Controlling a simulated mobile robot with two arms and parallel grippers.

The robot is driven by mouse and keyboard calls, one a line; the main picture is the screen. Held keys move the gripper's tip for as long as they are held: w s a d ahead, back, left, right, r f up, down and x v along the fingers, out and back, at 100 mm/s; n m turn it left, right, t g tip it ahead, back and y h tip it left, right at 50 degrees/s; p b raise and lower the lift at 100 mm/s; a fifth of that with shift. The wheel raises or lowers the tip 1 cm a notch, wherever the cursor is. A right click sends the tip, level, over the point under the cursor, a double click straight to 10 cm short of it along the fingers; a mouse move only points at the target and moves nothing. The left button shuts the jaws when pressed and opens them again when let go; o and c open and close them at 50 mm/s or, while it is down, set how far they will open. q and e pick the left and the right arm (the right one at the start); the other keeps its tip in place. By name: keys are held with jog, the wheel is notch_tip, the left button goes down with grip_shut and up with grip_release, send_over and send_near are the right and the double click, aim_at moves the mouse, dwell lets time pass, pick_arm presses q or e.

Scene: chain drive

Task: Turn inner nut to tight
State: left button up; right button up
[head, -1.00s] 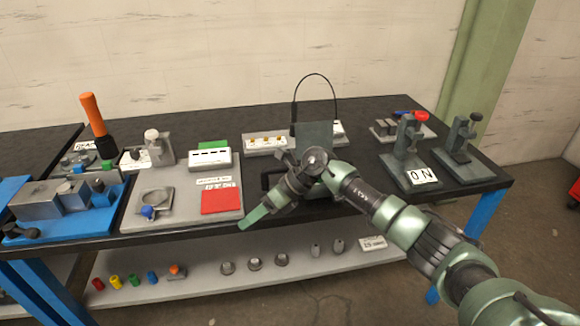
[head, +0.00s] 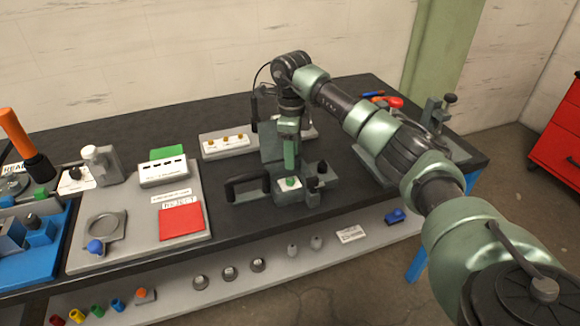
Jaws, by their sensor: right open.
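A dark grey fixture (head: 270,150) with a black handle (head: 246,187) stands on the bench in the middle of the head view. On its front is a small green knob (head: 291,182) on a white plate. Black knobs or posts (head: 314,186) stand just right of it. I cannot tell which of these is the inner nut. My right gripper (head: 290,163) points down just above and behind the green knob and looks apart from it. It is open, with nothing visible between its fingers. My left gripper is out of view.
A grey board with a red REJECT pad (head: 181,221) and a ring holder (head: 106,228) lies left. A white block (head: 163,172) stands behind the pad.

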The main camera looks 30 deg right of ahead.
aim_at(291, 179)
jog(key=shift+s+a+f, duration=0.2)
jog(key=shift+f, duration=0.2)
jog(key=f, duration=0.2)
jog(key=f+p, duration=0.1)
jog(key=shift+s+a+f, duration=0.25)
jog(key=shift+s+f, duration=0.05)
jog(key=shift+s, duration=0.05)
jog(key=shift+w+d+f, duration=0.1)
jog(key=shift+w+f, duration=0.1)
jog(key=shift+f, duration=1.15)
jog(key=c, duration=0.9)
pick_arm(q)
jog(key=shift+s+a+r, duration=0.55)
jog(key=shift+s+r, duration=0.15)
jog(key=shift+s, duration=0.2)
pick_arm(e)
grip_shut()
